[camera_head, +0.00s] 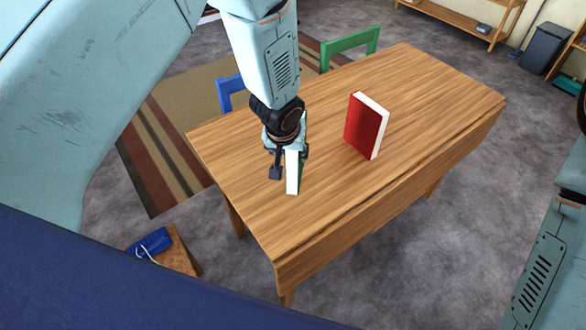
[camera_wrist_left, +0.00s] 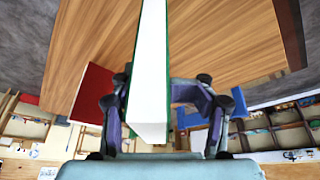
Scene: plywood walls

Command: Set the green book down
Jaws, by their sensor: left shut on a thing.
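The green book (camera_head: 293,172) is upright at the left part of the wooden table (camera_head: 432,92), with its white page edge facing me. My left gripper (camera_head: 288,152) is shut on its upper part. In the left wrist view the book (camera_wrist_left: 152,70) stands between the two fingers of the left gripper (camera_wrist_left: 165,112), its white page edge in the middle. I cannot tell whether its lower edge touches the table. My right gripper is out of view; only part of my right arm shows at the right edge.
A red book (camera_head: 365,124) stands upright on the table to the right of the green book. A green chair (camera_head: 349,43) and a blue chair (camera_head: 229,90) are at the far side. The right part of the table is clear. A small stool (camera_head: 178,255) with a blue item stands at lower left.

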